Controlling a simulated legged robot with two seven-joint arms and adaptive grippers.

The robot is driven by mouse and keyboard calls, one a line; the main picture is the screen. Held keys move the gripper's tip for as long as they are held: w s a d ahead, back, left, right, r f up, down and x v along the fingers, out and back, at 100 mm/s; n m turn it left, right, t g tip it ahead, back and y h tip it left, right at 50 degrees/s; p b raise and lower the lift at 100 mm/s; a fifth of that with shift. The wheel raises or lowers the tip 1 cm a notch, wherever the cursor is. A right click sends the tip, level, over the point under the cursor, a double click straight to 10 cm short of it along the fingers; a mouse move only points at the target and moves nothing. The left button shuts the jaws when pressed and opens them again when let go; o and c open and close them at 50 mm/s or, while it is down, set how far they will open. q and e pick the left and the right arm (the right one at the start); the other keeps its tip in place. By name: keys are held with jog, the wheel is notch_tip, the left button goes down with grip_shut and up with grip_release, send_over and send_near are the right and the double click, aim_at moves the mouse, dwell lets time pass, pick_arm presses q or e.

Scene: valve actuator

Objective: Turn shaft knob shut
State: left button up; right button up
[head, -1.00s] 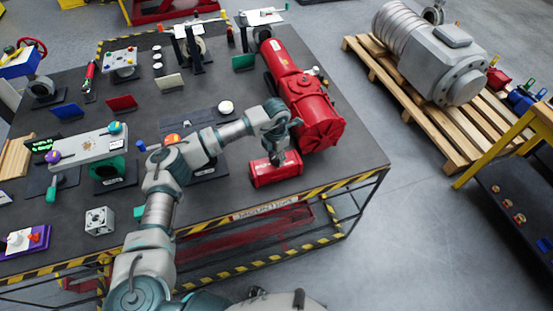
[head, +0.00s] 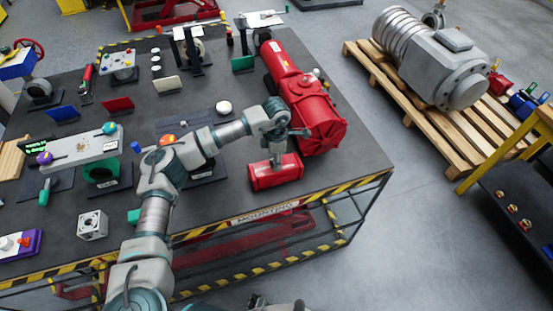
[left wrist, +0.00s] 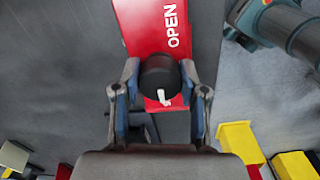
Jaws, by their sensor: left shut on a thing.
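The shaft knob (left wrist: 160,77) is a black round knob with a white pointer, seen in the left wrist view. The pointer points toward the bottom of that picture, away from the white OPEN lettering (left wrist: 173,24). The knob is on a red box (head: 275,172) at the table's front right, beside the large red actuator (head: 309,105). My left gripper (head: 277,160) reaches down to the box from above. In the left wrist view its two fingers stand on either side of the knob, shut on it. The gripper hides the knob in the head view. My right gripper is not in view.
The table (head: 232,190) has a striped front edge close to the red box. A grey plate with a green valve (head: 100,171) and a small metal cube (head: 92,226) stand to the left. A pallet with a grey motor (head: 445,75) is on the floor at right.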

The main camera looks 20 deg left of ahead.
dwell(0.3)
pick_arm(q)
jog(key=o, duration=1.2)
jog(key=shift+a, duration=0.1)
jog(key=shift+c, duration=0.2)
notch_tip(320, 180, up, 12)
jog(key=shift+w+f, duration=0.1)
